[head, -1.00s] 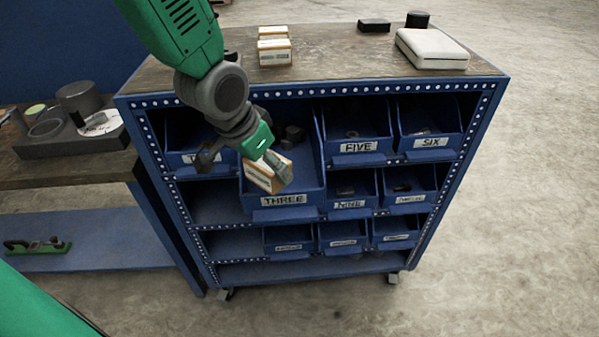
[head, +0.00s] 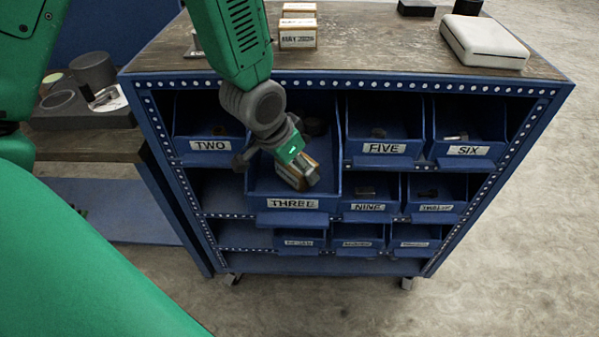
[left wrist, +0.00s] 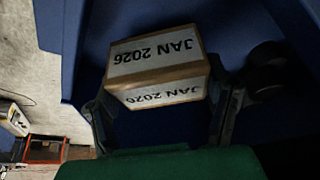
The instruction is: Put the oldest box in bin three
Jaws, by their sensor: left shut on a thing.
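My left gripper (head: 302,175) is shut on a small tan box with white labels (head: 290,178). In the left wrist view the gripper (left wrist: 160,115) has a finger on each side of the box (left wrist: 155,65), whose labels read JAN 2026, upside down. The box is tilted and over or inside the open blue bin marked THREE (head: 293,204); I cannot tell whether it touches the bin floor. Two similar boxes stand on the cabinet top, a nearer one (head: 298,38) with blurred print and one behind it (head: 299,10). My right gripper is not in view.
A white case (head: 484,42) lies on the top at right.

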